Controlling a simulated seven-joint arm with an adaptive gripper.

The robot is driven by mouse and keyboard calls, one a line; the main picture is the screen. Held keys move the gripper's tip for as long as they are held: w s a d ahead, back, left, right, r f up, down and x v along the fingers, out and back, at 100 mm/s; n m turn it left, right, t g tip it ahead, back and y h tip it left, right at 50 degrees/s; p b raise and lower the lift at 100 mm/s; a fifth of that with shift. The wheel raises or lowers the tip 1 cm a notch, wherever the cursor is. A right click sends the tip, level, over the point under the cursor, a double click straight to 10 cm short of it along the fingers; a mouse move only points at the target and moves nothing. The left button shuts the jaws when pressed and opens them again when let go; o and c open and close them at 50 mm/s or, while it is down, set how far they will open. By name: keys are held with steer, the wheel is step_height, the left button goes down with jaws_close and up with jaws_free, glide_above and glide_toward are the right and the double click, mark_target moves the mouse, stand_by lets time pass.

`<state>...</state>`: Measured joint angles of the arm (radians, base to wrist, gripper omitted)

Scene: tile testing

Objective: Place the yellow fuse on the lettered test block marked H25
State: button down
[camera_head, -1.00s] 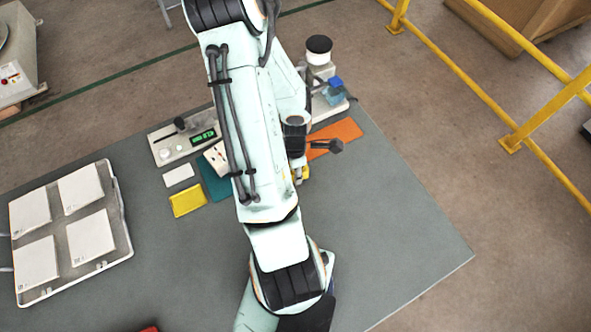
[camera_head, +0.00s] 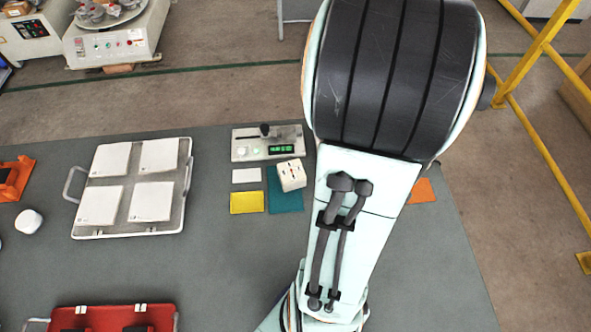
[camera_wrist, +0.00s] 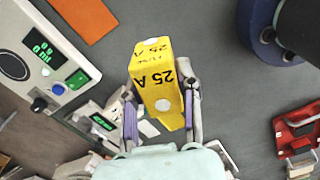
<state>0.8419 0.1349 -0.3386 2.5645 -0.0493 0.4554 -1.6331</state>
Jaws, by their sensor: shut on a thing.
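The yellow fuse (camera_wrist: 158,85), marked 25 A, is between the two fingers of my gripper (camera_wrist: 160,104) in the wrist view. The gripper is shut on it, and the fuse is tilted, held over the grey surface. In the head view my arm hides the gripper and the fuse. A white block with dark slots (camera_head: 292,175) sits askew on a teal mat (camera_head: 284,203). I cannot read any H25 marking, so I cannot tell whether it is the test block.
A panel with a green display (camera_head: 268,143) stands behind the mats. A yellow mat (camera_head: 247,202) lies left of the teal one. A grey tray (camera_head: 184,207) holds several white tiles. A red case (camera_head: 115,318) is at the front left. Table between is bare.

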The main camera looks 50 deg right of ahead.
steer(key=w+a+r+n, duration=0.3)
steer(key=w+a+r, duration=0.2)
steer(key=w+r, duration=0.1)
glide_above(291, 171)
steer(key=shift+n, duration=0.3)
step_height(291, 171, down, 10)
steer(key=shift+s+a+r, duration=0.1)
steer(key=shift+s+r, duration=0.05)
steer(key=shift+r, duration=0.05)
steer(key=shift+f, duration=1.7)
steer(key=c, duration=0.8)
jaws_free()
steer(key=shift+f, duration=0.1)
